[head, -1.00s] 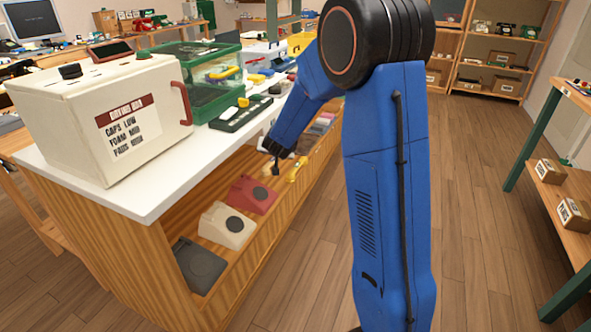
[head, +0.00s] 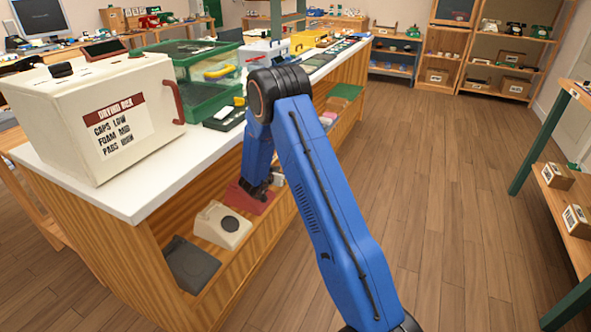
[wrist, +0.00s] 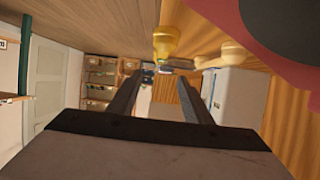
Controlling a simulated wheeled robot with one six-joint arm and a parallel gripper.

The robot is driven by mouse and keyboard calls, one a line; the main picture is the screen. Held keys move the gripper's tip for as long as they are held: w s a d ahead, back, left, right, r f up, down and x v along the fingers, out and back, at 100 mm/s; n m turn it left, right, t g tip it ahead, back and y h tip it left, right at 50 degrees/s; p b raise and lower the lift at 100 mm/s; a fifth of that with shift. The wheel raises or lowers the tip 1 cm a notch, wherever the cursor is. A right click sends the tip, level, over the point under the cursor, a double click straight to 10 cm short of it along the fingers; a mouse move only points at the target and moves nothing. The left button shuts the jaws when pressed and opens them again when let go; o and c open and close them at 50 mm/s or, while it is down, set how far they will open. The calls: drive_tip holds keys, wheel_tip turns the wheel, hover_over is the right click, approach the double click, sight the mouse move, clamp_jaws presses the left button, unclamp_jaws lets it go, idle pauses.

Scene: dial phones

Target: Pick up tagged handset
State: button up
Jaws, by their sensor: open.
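My gripper (head: 258,192) is inside the open lower bay of the counter, over the red phone base (head: 247,203). In the wrist view the jaws (wrist: 161,78) are apart with nothing held between them. A yellow handset (wrist: 165,42) lies beyond the fingertips, above them in the picture. A cream handset-like piece (wrist: 234,51) is to its right. A small grey piece lies near the yellow one; I cannot tell whether it is a tag. The red base (wrist: 235,10) fills the wrist view's top right corner. In the head view my arm hides the handsets.
A cream phone base (head: 222,225) and a dark grey base (head: 192,264) sit nearer in the bay. The bay's wooden front edge and the white countertop (head: 150,195) bound the space. A white box (wrist: 238,95) stands to the right in the wrist view.

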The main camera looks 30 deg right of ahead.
drive_tip(key=x, duration=1.1)
drive_tip(key=shift+w+d+f, duration=0.1)
drive_tip(key=shift+x, duration=2.75)
drive_tip(key=shift+w, duration=0.2)
drive_tip(key=shift+c, duration=0.6)
clamp_jaws()
